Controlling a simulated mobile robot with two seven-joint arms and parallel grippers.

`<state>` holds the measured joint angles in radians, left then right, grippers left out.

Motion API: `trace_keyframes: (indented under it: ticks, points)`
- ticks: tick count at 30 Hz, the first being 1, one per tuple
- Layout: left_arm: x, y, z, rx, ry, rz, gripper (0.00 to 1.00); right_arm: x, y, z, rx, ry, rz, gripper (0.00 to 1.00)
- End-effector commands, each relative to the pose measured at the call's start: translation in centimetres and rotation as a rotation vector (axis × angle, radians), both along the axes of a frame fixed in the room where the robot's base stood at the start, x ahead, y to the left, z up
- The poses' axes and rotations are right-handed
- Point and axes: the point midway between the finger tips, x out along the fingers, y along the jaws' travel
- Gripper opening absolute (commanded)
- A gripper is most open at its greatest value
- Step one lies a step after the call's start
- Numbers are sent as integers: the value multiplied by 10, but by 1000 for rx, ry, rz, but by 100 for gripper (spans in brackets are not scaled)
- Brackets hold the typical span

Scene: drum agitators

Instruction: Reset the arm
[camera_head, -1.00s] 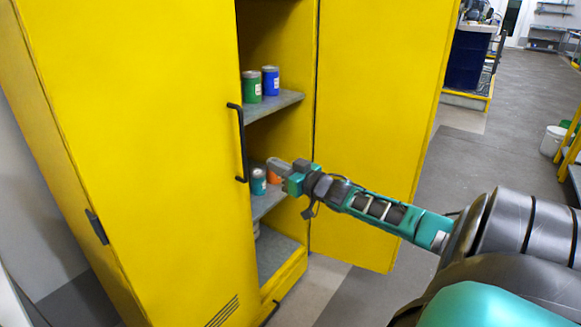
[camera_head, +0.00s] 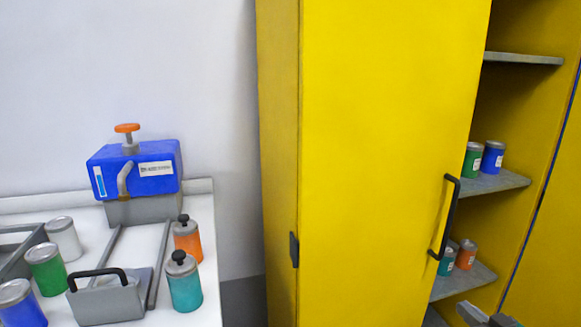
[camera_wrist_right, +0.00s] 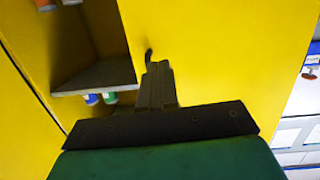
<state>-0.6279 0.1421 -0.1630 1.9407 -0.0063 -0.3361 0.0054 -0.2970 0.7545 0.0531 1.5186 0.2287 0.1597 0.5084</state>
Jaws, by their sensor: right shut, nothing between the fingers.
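My right gripper (camera_head: 486,316) shows only in part at the bottom right edge of the head view, in front of the open side of the yellow cabinet (camera_head: 385,170). In the right wrist view its two dark fingers (camera_wrist_right: 158,82) are together with nothing between them. The cabinet's yellow door panel and part of a dark handle (camera_wrist_right: 148,55) lie beyond the fingertips. My left gripper is out of view.
Cabinet shelves hold a green can (camera_head: 472,160), a blue can (camera_head: 492,158), a teal can (camera_head: 447,262) and an orange can (camera_head: 466,255). The black handle (camera_head: 444,218) sticks out. At left, a white table (camera_head: 206,235) bears a blue machine (camera_head: 135,170) and several cans.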

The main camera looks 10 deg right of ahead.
Motion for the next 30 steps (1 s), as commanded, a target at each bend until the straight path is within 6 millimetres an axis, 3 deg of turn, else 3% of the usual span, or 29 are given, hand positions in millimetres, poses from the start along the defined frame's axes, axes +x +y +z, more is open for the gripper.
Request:
trace_keyframes:
  ticks: [1, 6, 9, 12, 15, 20, 30]
  points:
    - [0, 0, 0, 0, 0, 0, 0, -15, 32, -28, 8, 55, 17, 0]
    - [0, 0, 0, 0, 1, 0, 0, -67, 134, -91, -9, 223, 78, 0]
    - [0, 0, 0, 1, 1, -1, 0, -99, 193, -110, -21, 309, 118, 0]
    - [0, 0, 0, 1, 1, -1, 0, -126, 242, -116, -30, 374, 153, 0]
    - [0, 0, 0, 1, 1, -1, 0, -142, 273, -116, -41, 415, 176, 0]
    - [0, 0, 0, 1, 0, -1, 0, -152, 292, -113, -51, 441, 192, 0]
    - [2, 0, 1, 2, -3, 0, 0, -152, 292, -114, -51, 442, 193, 0]
